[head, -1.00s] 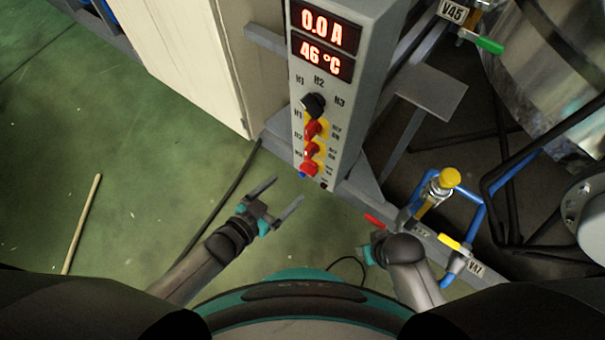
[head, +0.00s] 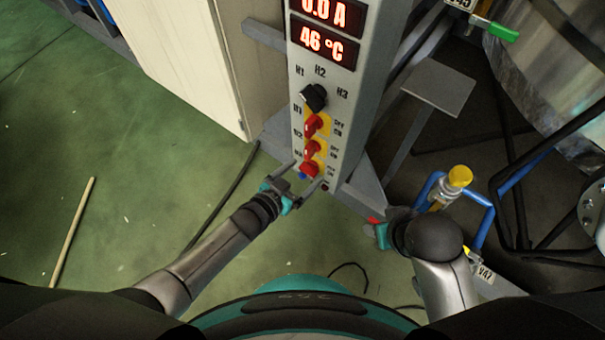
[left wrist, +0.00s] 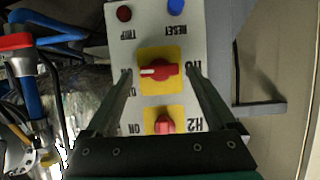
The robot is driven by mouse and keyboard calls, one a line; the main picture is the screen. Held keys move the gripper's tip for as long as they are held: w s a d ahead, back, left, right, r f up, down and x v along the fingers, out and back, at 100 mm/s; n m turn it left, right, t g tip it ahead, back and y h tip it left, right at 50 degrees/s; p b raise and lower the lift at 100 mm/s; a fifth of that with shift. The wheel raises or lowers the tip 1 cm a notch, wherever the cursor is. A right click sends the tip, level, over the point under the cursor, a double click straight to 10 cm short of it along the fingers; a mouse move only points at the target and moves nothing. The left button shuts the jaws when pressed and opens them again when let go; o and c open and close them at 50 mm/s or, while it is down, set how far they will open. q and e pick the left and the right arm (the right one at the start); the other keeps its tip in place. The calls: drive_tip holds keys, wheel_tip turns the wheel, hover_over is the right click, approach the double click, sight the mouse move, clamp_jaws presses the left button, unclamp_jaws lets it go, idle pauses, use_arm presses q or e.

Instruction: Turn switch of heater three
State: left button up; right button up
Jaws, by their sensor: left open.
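The heater three switch is the lowest red knob (head: 309,169) on the grey control panel. In the left wrist view, turned upside down, this red knob (left wrist: 159,72) sits on a yellow plate, its white mark lying sideways. My left gripper (head: 305,174) is open, its fingers pointing at the panel on either side of the knob. In the left wrist view the open fingers (left wrist: 159,76) flank it with gaps; whether they touch the panel is unclear. My right gripper (head: 377,232) is low right of the panel, its fingers mostly hidden by its arm.
Above are the H2 knob (head: 313,148), H1 knob (head: 312,125) and a black selector (head: 313,97). A blue reset button (left wrist: 175,6) and dark red trip light (left wrist: 124,13) adjoin heater three. Blue piping with a yellow-capped valve (head: 460,176) stands right. Green floor is open left.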

use_arm(q)
drive_tip(key=shift+d, duration=0.1)
drive_tip(key=c, duration=1.4)
